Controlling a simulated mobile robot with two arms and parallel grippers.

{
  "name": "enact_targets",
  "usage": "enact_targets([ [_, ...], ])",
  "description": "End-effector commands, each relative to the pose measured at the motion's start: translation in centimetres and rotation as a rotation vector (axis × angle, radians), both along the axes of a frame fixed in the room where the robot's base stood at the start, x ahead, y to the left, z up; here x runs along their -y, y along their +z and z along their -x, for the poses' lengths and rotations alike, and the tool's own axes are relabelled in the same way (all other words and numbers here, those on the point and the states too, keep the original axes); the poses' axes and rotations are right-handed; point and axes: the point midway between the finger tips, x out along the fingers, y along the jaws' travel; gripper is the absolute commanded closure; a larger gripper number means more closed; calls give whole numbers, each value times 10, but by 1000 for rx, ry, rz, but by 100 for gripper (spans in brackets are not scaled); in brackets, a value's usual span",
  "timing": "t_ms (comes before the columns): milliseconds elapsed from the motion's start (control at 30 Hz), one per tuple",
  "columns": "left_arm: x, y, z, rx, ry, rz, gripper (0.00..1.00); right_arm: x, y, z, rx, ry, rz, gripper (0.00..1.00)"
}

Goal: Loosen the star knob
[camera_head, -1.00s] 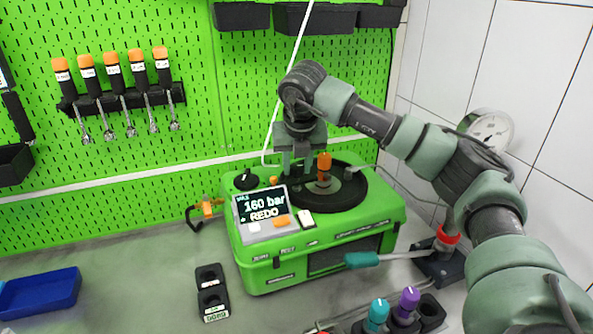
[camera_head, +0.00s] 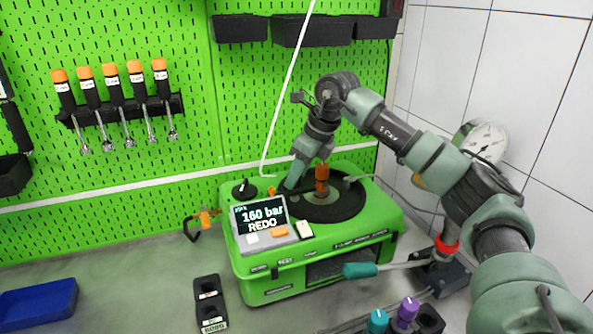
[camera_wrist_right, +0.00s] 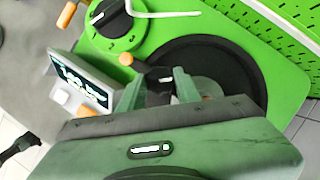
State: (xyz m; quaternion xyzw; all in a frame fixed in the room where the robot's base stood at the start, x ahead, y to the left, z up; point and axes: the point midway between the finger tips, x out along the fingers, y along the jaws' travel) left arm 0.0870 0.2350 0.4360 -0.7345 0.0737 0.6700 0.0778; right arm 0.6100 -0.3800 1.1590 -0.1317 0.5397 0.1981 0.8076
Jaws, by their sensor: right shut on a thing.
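The star knob (camera_wrist_right: 160,78) is a small black knob at the edge of the dark round plate on the green pump testbench (camera_head: 330,235). In the wrist view it sits between the two fingers of my right gripper (camera_wrist_right: 158,88), which is shut on it. In the head view my right gripper (camera_head: 292,182) reaches down and left, tilted, to the left part of the dark plate (camera_head: 335,205). The fingers hide the knob there. My left gripper is not in view.
A display (camera_head: 262,217) reads "160 bar REDO". A black dial (camera_head: 245,188) is at the left.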

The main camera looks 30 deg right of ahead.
Motion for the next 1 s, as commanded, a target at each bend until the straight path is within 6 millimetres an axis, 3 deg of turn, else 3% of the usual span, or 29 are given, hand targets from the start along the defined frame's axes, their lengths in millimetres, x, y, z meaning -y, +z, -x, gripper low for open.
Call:
enact_targets([
  [500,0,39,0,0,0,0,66,2,5,-3,2,485,-3,100],
  [1000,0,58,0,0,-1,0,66,3,3,-5,5,807,1,100],
])
